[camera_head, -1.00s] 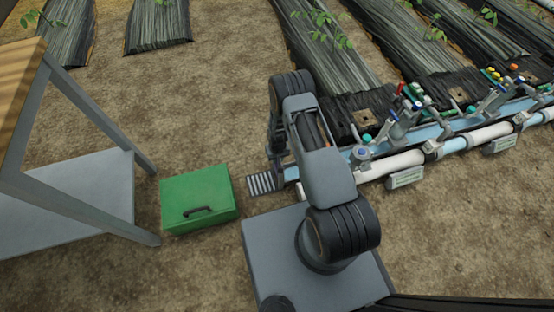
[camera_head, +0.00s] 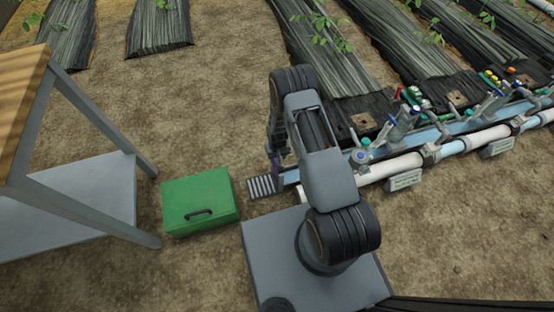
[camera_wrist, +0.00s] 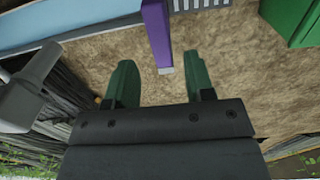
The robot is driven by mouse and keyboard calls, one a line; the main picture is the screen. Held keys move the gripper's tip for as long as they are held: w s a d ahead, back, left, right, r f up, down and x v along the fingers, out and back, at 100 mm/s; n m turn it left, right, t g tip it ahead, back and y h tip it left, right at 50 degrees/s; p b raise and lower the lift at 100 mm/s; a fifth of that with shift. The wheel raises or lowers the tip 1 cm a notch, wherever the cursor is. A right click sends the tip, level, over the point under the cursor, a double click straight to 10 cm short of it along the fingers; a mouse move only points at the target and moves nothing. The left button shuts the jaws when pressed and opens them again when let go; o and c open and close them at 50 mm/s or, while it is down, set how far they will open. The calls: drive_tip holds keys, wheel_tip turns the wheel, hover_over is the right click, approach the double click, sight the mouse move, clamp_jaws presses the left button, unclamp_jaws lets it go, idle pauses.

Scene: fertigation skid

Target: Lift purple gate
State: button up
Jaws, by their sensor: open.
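In the head view a small bit of purple (camera_head: 277,166) shows beside my arm, which hides most of the gate and my gripper.
A grey grate (camera_head: 263,186) lies at the channel's end. A green box (camera_head: 200,204) with a dark handle sits left of it. A table (camera_head: 110,125) stands at the far left. Pipes with valves (camera_head: 408,160) run to the right. Bare soil lies between.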

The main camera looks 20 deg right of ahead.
wheel_tip(320, 180, up, 9)
drive_tip(key=p, duration=0.2)
drive_tip(key=shift+p, duration=0.3)
idle(0.3)
